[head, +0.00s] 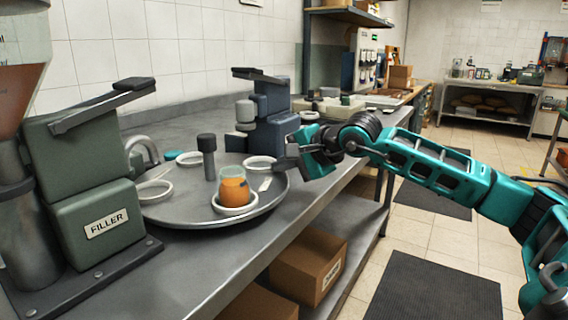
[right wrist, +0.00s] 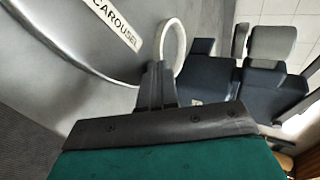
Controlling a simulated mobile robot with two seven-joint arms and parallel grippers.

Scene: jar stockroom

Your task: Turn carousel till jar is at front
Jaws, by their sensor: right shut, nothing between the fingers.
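The carousel (head: 180,213) is a round grey tray on the metal bench, with several white rings on it and a dark-topped post (head: 208,160) at its middle. The jar (head: 233,187), clear with orange contents, stands upright in a ring at the near edge of the tray. My right gripper (head: 284,164) is shut and empty at the tray's right edge, beside a white ring. In the right wrist view its fingers (right wrist: 156,78) are together near that ring (right wrist: 174,45) and the CAROUSEL label (right wrist: 117,24). I cannot tell whether they touch the tray. My left gripper is not in view.
A green FILLER machine (head: 90,190) stands at the left of the tray. A dark blue-grey machine (head: 268,115) stands behind it, close to my right gripper. Cardboard boxes (head: 308,266) sit on the shelf below the bench. The floor at right has dark mats (head: 430,290).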

